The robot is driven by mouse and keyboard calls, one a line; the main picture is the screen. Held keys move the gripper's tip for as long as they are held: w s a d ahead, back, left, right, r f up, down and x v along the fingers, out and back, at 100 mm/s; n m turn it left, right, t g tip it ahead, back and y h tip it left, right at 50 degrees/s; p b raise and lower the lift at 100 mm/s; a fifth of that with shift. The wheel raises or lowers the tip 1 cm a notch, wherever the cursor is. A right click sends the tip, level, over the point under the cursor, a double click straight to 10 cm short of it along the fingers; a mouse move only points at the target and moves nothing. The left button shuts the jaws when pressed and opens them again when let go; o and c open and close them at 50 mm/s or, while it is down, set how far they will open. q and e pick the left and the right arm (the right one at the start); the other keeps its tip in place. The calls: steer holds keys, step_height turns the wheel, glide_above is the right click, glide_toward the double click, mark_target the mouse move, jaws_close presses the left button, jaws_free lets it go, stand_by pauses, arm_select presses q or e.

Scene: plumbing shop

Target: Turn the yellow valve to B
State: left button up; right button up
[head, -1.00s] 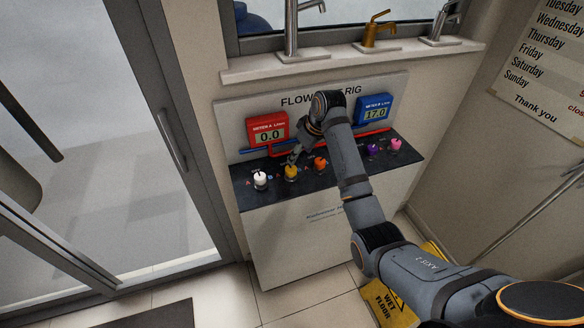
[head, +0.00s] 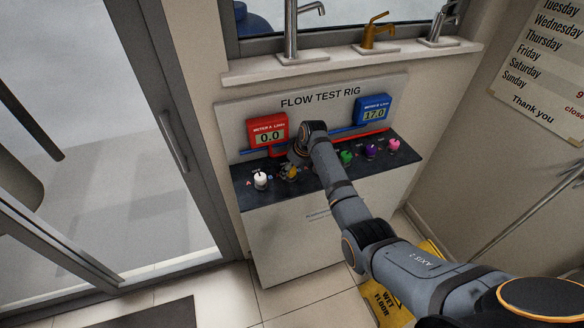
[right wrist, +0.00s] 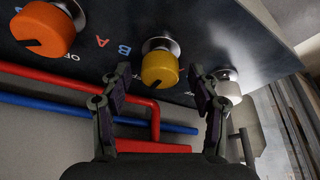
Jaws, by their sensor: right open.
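The yellow valve (head: 291,175) is a round knob on the dark ledge of the flow test rig, partly hidden by my right gripper (head: 289,167) in the head view. In the right wrist view the yellow valve (right wrist: 160,69) shows whole, with a dark pointer mark on its near lower-left side. A blue B label (right wrist: 124,48) is on the panel to its left. My right gripper (right wrist: 160,80) is open, one finger on each side of the yellow knob in the picture; contact cannot be told. My left gripper is out of view.
An orange valve (right wrist: 44,29) and a white valve (head: 260,180) flank the yellow one. Green (head: 346,157), purple (head: 369,151) and pink (head: 393,145) valves stand further right. Red meter A (head: 268,133) reads 0.0; blue meter B (head: 373,110) reads 17.0. Red and blue pipes run behind.

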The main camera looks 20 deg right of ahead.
steer(key=c, duration=1.2)
steer(key=shift+o, duration=0.2)
steer(key=shift+s+a+r+m+h+p, duration=0.1)
steer(key=shift+r+m+h+p, duration=0.1)
steer(key=shift+m+p, duration=0.4)
steer(key=shift+r+m+h+p, duration=0.1)
steer(key=shift+m+h+p, duration=0.1)
steer(key=shift+m+p, duration=0.35)
steer(key=shift+a+f+m+h+p, duration=0.1)
steer(key=shift+m+h+p, duration=0.4)
steer(key=shift+m+p, duration=0.65)
steer(key=shift+f+m+h, duration=0.1)
steer(key=shift+m+h, duration=0.3)
steer(key=shift+m, duration=0.5)
steer(key=shift+a+f+m+h+p, duration=0.1)
steer(key=shift+m+h+p, duration=0.2)
steer(key=shift+m, duration=0.6)
steer(key=shift+m+h+b, duration=0.6)
steer(key=shift+m+h, duration=0.1)
steer(key=shift+m, duration=1.1)
steer(key=o, duration=1.2)
steer(key=shift+c, duration=0.2)
